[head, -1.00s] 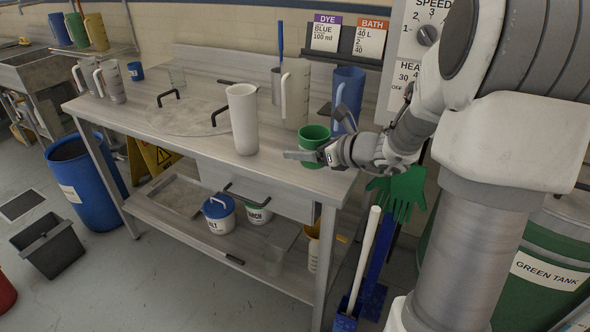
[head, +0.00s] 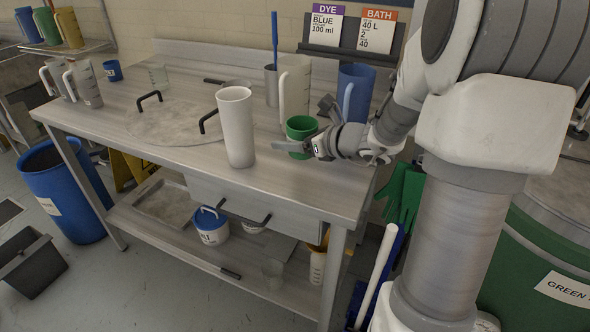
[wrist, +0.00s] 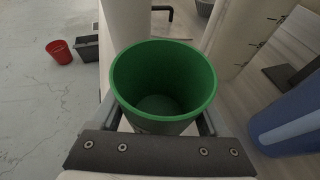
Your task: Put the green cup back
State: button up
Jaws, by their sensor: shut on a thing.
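The green cup (head: 301,128) is upright near the right part of the steel bench (head: 270,183), in front of a tall white jug. My gripper (head: 300,148) is shut on the cup, its fingers at the cup's sides. In the wrist view, the green cup (wrist: 163,82) sits between the two fingers, its open mouth facing the camera, and looks empty inside. The cup's lower part is partly hidden by my gripper, and I cannot tell whether it touches the bench.
A white cup (head: 237,126) stands left of my gripper. The tall jug (head: 294,88) and a blue jug (head: 356,94) stand close behind. A round lid (head: 178,122) with handles lies on the bench. The front right bench top is clear.

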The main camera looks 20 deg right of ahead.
aim_at(293, 172)
jog(key=shift+f+b, duration=1)
jog(key=shift+f, duration=2.55)
jog(key=shift+f, duration=0.25)
jog(key=o, duration=1.3)
jog(key=shift+r, duration=0.1)
jog(key=shift+c, duration=0.2)
jog(key=shift+r, duration=0.1)
jog(key=shift+s+r, duration=0.15)
jog(key=shift+r, duration=0.05)
jog(key=p+v, duration=0.2)
jog(key=v, duration=0.9)
jog(key=shift+s+d+r+p, duration=0.1)
jog(key=shift+s+d+p, duration=0.05)
jog(key=shift+s+p, duration=0.15)
